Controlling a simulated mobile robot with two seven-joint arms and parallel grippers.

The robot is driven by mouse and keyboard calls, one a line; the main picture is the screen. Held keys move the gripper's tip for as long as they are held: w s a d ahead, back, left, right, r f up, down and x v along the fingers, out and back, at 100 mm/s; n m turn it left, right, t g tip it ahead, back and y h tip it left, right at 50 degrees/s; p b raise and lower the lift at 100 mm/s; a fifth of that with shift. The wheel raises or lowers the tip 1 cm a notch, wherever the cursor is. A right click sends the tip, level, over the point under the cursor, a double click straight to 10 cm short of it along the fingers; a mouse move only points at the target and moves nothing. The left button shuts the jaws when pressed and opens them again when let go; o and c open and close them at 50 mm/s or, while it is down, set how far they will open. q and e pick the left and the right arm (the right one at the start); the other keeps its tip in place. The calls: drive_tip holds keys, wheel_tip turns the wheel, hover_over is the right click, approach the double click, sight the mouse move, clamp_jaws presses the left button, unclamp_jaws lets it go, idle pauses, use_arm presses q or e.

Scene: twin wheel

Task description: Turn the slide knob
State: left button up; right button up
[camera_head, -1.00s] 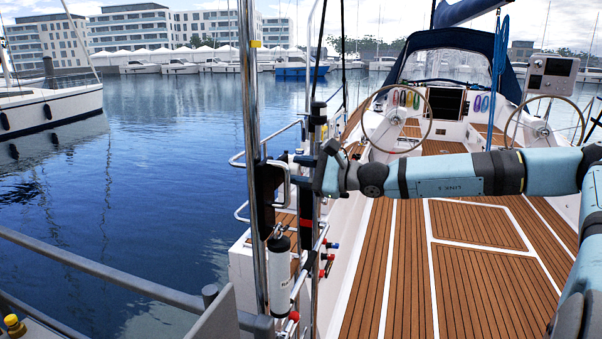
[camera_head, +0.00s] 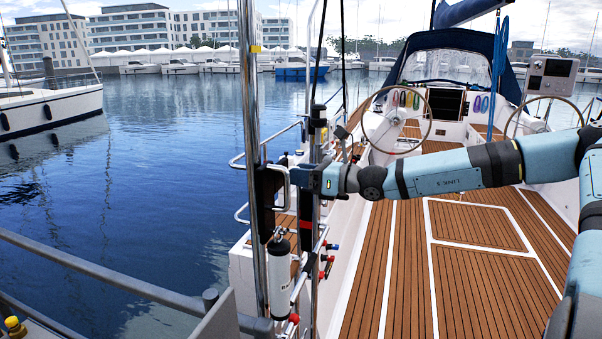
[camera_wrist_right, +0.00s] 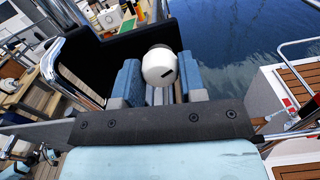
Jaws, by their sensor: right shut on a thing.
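The slide knob (camera_wrist_right: 160,66) appears as a white rounded knob with a short dark mark on it in the right wrist view. It sits between the two blue-grey finger pads of my right gripper (camera_wrist_right: 160,88), which is shut on it. In the head view my right gripper (camera_head: 302,177) is at the chrome posts, beside a black fitting (camera_head: 267,190) with a chrome handle. The knob cannot be made out there. My left gripper is not in view.
A chrome post (camera_head: 253,120) stands just left of the gripper. A white cylinder (camera_head: 280,265) hangs below, near red and blue valve handles. A steering wheel (camera_head: 397,118) stands behind my arm. The teak deck (camera_head: 470,270) is clear. Water lies left.

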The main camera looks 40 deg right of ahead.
drive_tip(key=m, duration=0.5)
drive_tip(key=shift+p, duration=0.35)
drive_tip(key=shift+m, duration=0.3)
drive_tip(key=o, duration=0.9)
drive_tip(key=shift+s+r, duration=0.1)
